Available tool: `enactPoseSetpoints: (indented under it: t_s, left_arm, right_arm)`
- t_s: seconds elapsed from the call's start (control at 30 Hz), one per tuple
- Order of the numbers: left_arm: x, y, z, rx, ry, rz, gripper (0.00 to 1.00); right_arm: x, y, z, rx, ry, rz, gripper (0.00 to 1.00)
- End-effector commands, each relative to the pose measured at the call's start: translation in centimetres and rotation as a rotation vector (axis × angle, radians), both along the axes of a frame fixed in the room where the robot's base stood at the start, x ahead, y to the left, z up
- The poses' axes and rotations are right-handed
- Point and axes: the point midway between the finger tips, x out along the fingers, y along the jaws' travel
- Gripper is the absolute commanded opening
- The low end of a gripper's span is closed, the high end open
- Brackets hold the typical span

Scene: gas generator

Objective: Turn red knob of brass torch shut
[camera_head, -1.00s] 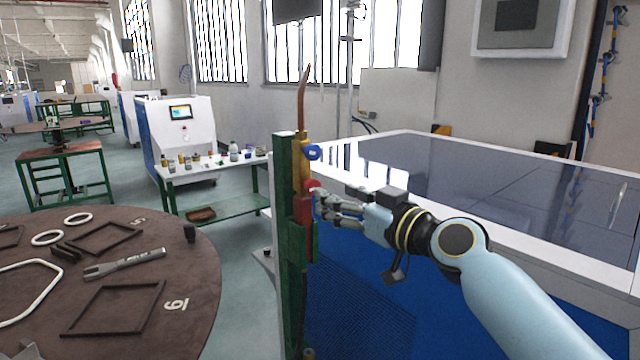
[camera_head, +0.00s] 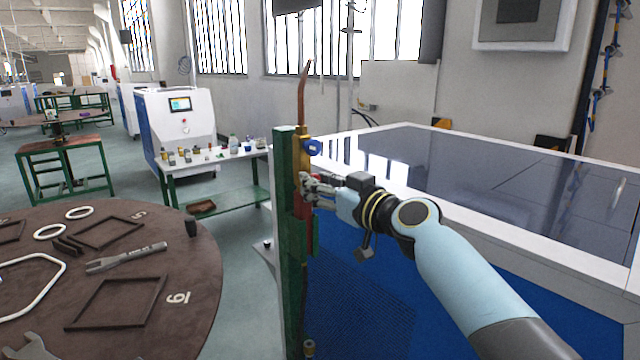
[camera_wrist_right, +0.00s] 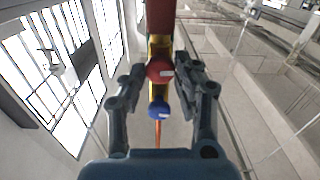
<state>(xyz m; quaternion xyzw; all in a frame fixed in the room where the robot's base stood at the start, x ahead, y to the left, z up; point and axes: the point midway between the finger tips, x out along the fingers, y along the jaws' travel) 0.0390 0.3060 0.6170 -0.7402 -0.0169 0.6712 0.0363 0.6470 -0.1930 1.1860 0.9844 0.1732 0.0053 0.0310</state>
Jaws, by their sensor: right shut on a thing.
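The brass torch (camera_head: 303,154) stands upright on the green post (camera_head: 284,205), with its bent copper tube (camera_head: 301,95) pointing up. Its blue knob (camera_head: 313,147) sticks out above my right gripper (camera_head: 308,184). The gripper reaches in from the right and is shut on the red knob, which the fingers mostly hide in the head view. In the right wrist view the red knob (camera_wrist_right: 159,70) lies between the two fingers, with the blue knob (camera_wrist_right: 158,109) and the copper tube beyond it. My left gripper is not in view.
A blue-sided bench with a dark glossy top (camera_head: 480,178) stands right behind my right arm. A round brown table (camera_head: 205,265) with frames, rings and wrenches is at the left. A small green-framed table (camera_head: 232,197) with bottles stands behind. The floor between them is clear.

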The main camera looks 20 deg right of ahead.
Motion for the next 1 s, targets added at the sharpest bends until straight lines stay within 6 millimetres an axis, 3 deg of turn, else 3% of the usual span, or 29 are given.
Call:
enactPoseSetpoints:
  t_s: [0.1,0.47,1.0]
  left_arm:
    - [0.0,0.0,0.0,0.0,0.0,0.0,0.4]
    - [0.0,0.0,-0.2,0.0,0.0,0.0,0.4]
    - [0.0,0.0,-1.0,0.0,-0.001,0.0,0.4]
  right_arm:
    - [0.0,0.0,0.0,0.0,0.0,0.0,0.0]
    - [0.0,0.0,0.0,0.058,0.021,0.0,0.0]
    - [0.0,-0.2,-0.1,0.476,0.173,0.0,0.0]
